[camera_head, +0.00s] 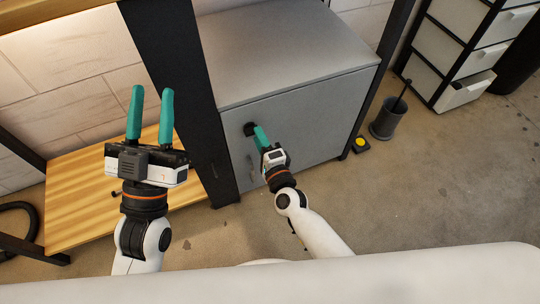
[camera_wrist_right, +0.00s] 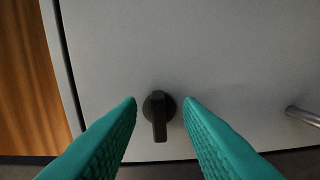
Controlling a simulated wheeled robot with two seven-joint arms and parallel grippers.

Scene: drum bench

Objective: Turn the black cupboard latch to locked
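The black cupboard latch (camera_wrist_right: 159,114) is a round knob with a bar handle on the grey cupboard door. In the right wrist view its bar points down the picture, and it lies between the tips of my right gripper (camera_wrist_right: 160,103), with a gap on each side. In the head view the latch (camera_head: 249,129) shows as a dark spot just beyond the right gripper (camera_head: 257,132). The right gripper is open. My left gripper (camera_head: 151,97) is open and empty, raised in front of the wooden bench, away from the cupboard (camera_head: 290,60).
A metal door handle (camera_wrist_right: 303,115) is to the right of the latch. A black post (camera_head: 180,80) stands left of the cupboard, beside the wooden bench (camera_head: 75,200). A dark bin (camera_head: 386,122), a yellow-buttoned box (camera_head: 360,144) and a drawer unit (camera_head: 465,50) stand at the right.

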